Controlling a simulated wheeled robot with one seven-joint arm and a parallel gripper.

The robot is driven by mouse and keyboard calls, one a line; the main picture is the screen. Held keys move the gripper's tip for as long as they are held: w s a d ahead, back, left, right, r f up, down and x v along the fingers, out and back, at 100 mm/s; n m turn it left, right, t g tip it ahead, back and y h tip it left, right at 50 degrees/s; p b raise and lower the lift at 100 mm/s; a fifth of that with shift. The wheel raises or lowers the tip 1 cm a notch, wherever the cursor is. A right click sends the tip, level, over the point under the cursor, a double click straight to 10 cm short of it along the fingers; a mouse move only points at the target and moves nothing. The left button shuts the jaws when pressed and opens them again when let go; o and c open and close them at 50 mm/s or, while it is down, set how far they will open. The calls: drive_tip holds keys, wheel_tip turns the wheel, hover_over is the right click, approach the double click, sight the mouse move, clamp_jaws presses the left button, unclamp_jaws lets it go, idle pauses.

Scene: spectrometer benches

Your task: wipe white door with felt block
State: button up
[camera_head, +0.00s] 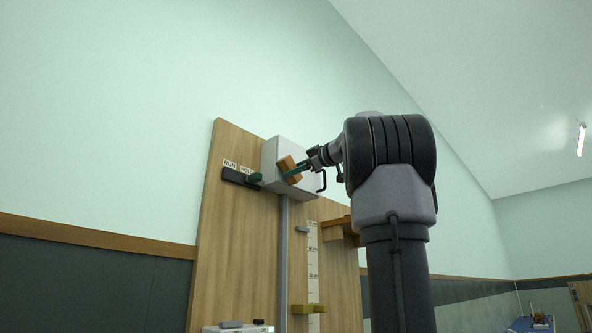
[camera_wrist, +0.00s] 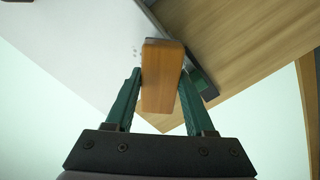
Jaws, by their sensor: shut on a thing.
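The felt block (camera_wrist: 161,85) is orange-brown and wood-like on the side I see. My gripper (camera_wrist: 160,90) is shut on it, with one green finger on each side. In the head view the block (camera_head: 289,170) is tilted and lies in front of the white door (camera_head: 278,150) of a box high on a wooden panel. The white door (camera_wrist: 75,45) fills the upper left of the wrist view, with small grey specks beside the block's top end. The block's far face is hidden, so I cannot tell if it touches the door. My gripper also shows in the head view (camera_head: 301,168).
A black handle (camera_head: 322,182) juts from the box's right side. A dark switch strip (camera_head: 240,179) with labels sits left of it. The wooden panel (camera_head: 235,240) carries a grey conduit (camera_head: 283,260), a scale strip (camera_head: 313,265) and a wooden shelf (camera_head: 340,227) to the right.

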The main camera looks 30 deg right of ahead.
sight(301, 176)
drive_tip(key=shift+w+a, duration=0.2)
drive_tip(key=shift+w, duration=0.3)
drive_tip(key=shift+w+d, duration=0.2)
drive_tip(key=shift+d, duration=0.45)
drive_tip(key=shift+w+d, duration=0.25)
drive_tip(key=shift+d, duration=0.35)
drive_tip(key=shift+w+d, duration=0.2)
drive_tip(key=shift+d, duration=0.45)
drive_tip(key=shift+w+a, duration=0.1)
drive_tip(key=shift+s+a, duration=0.3)
drive_tip(key=shift+a, duration=0.7)
drive_tip(key=shift+s+a, duration=0.3)
drive_tip(key=shift+a, duration=0.65)
drive_tip(key=shift+v, duration=2.95)
